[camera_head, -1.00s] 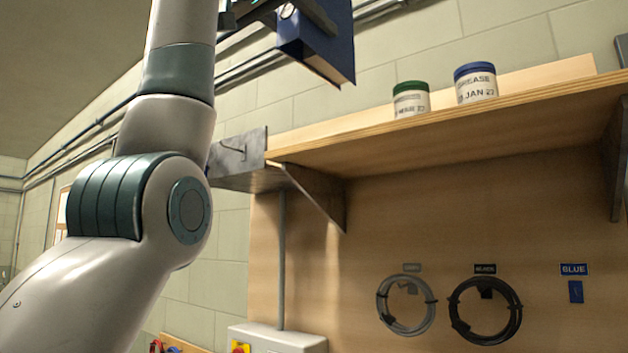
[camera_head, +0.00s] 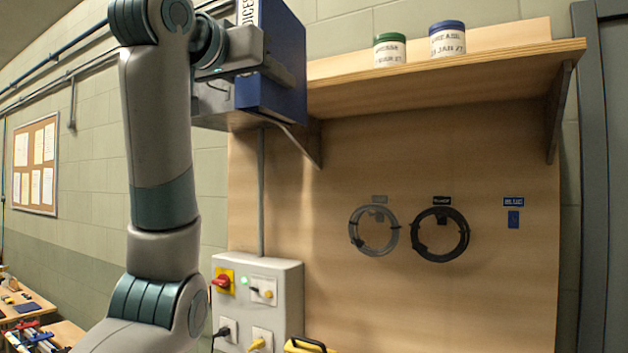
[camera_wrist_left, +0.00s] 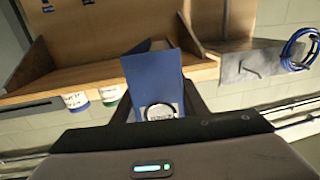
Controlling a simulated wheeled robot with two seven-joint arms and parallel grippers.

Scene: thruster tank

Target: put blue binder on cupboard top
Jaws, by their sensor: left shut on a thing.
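The blue binder (camera_head: 287,45) is held upright in front of the left end of the wooden shelf in the head view. A white label with dark letters shows on its side. My left gripper (camera_head: 238,62) is shut on it. In the left wrist view, the binder (camera_wrist_left: 152,78) stands out beyond the gripper, with a round ring mark near its lower end. I cannot tell whether the binder touches the shelf. No thing in view is clearly a cupboard. My right gripper is not in view.
The shelf (camera_head: 440,75) carries a green-lidded tub (camera_head: 390,49) and a blue-lidded tub (camera_head: 447,40). Cable coils (camera_head: 440,234) hang on the panel below. A grey switch box (camera_head: 285,290) is under the binder. A grey frame (camera_head: 600,180) stands at far right.

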